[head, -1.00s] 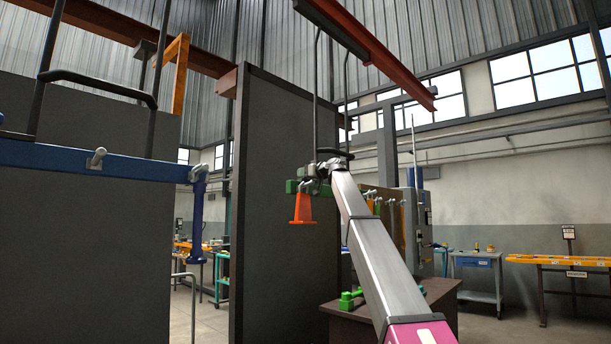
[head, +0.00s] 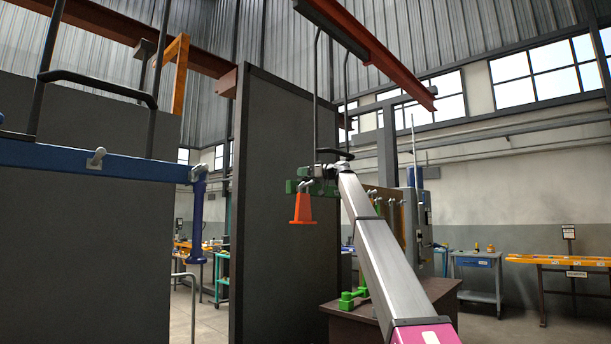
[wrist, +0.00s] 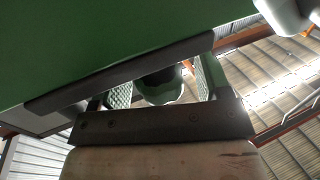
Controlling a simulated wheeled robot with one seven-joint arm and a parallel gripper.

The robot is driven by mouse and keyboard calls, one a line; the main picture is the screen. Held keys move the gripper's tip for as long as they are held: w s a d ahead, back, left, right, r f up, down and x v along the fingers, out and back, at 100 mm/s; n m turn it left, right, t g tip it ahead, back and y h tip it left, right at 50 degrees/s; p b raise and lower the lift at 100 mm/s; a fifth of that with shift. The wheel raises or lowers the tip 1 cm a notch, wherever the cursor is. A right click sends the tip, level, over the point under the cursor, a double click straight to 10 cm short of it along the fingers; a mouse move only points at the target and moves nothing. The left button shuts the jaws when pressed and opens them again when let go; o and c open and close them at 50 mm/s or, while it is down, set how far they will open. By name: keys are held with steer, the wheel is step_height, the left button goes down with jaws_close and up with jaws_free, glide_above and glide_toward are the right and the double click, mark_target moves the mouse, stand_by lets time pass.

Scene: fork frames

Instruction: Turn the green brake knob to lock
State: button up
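A green beam (head: 292,186) hangs at mid-height in the head view, beside the dark panel, with an orange cone-shaped piece (head: 302,208) below it. My gripper is at the far end of my raised arm, close to this beam; its fingers are too small to make out there. In the wrist view, my gripper (wrist: 165,88) has a textured green pad on each side. A rounded green knob with a dark centre (wrist: 160,92) shows between the pads. A narrow gap appears at its right; contact cannot be told. A large green surface (wrist: 90,45) fills the upper left.
A tall dark panel (head: 275,220) stands left of my arm. A blue beam (head: 70,162) with a silver lever crosses the left. A brown table (head: 355,323) with a green part (head: 352,299) is below my arm. Orange and blue workbenches stand at right.

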steer(key=v, duration=1)
steer(key=shift+d, duration=0.35)
steer(key=shift+s, duration=0.15)
